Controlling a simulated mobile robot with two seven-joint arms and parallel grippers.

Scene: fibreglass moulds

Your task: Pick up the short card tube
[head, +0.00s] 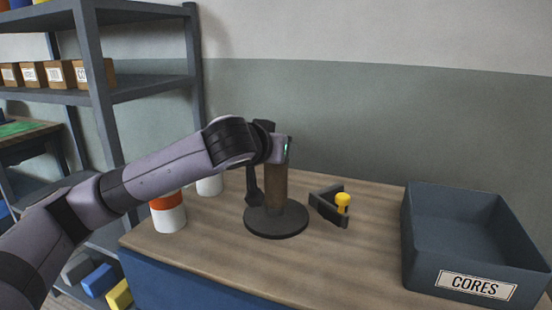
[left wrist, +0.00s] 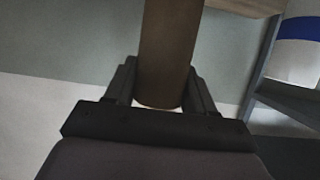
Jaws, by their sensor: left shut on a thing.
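The short card tube (head: 276,187) is a plain brown cylinder standing upright over a round black base (head: 275,220) on the table. I cannot tell whether its lower end touches the base. My left gripper (head: 264,188) reaches in from the left and is shut on the tube, with one dark finger hanging along its left side. In the left wrist view, the tube (left wrist: 167,50) sits between the two black fingers of the gripper (left wrist: 162,82). The tube's top is hidden behind my wrist in the head view. My right gripper is not in view.
A dark bracket (head: 325,207) with a yellow knob (head: 342,200) stands just right of the base. A blue-grey bin labelled CORES (head: 476,284) is at the right. A white and orange tub (head: 169,215) stands near the left edge. Shelving (head: 150,87) rises behind left. The front middle of the tabletop is clear.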

